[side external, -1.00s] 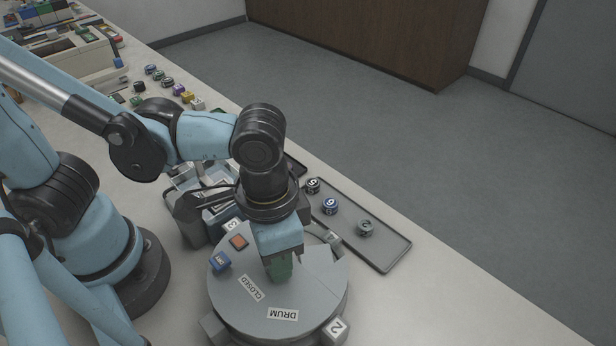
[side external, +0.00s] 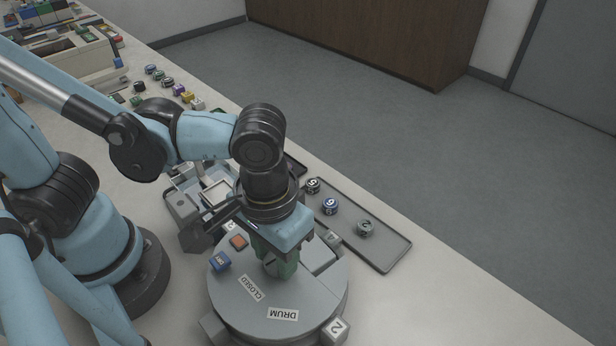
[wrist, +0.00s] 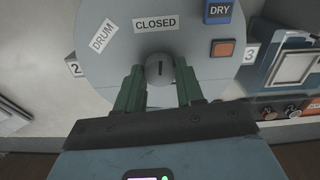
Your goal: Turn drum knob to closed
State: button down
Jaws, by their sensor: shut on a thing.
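The drum (side external: 236,308) is a round grey unit with DRUM and CLOSED labels on top. The drum knob (wrist: 159,70) is a small round grey knob with a dark pointer line, just below the CLOSED label (wrist: 156,23) in the wrist view. The line stands nearly upright there, toward the label. My gripper (wrist: 158,88) has its green fingers on both sides of the knob and is shut on it. In the side view my gripper (side external: 279,268) points down on the drum's top and hides the knob.
A blue DRY block (side external: 220,262) and an orange-red button (side external: 238,242) sit on the drum's top near my fingers. Numbered blocks, such as 2 (side external: 335,329), stand around its edge. A grey tray (side external: 388,248) with several numbered pieces lies to the right.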

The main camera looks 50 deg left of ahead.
jog(key=shift+n, duration=0.7)
dwell(0.3)
jog(key=c, duration=0.7)
grip_release()
jog(key=shift+r, duration=0.1)
notch_tip(320, 180, up, 12)
jog(key=w+a+f+m+t, duration=0.1)
jog(key=w+a+f+t, duration=0.1)
jog(key=w+a, duration=0.3)
jog(key=w+a+f+m+t, duration=0.1)
jog(key=w+a+f+t, duration=0.2)
jog(key=a, duration=1)
jog(key=shift+w+a+m+t, duration=0.3)
jog(key=shift+w+t, duration=0.8)
jog(key=shift+w, duration=0.15)
